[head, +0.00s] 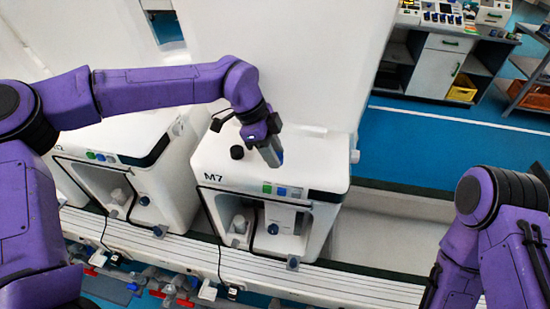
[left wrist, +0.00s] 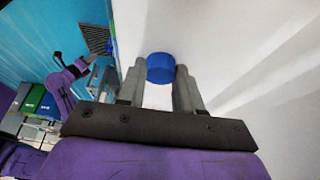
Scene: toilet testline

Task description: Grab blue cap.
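The blue cap (left wrist: 160,68) sits between the two fingertips of my left gripper (left wrist: 161,76) in the left wrist view. Both grey fingers flank it closely and appear to touch its sides. A white patch shows below the cap between the fingers; I cannot tell what it belongs to. In the head view my left gripper (head: 274,154) points down over the top of the white machine marked M7 (head: 215,163), to the right of a dark round fitting (head: 237,152). The cap is hard to make out there. My right gripper is not in the head view; only part of that arm shows.
A second white machine (head: 120,133) stands to the left of M7. A tall white panel (head: 290,60) rises behind them. A rail (head: 340,285) runs along the front. Blue floor (head: 440,140) lies open at the right, with a cabinet (head: 440,70) beyond.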

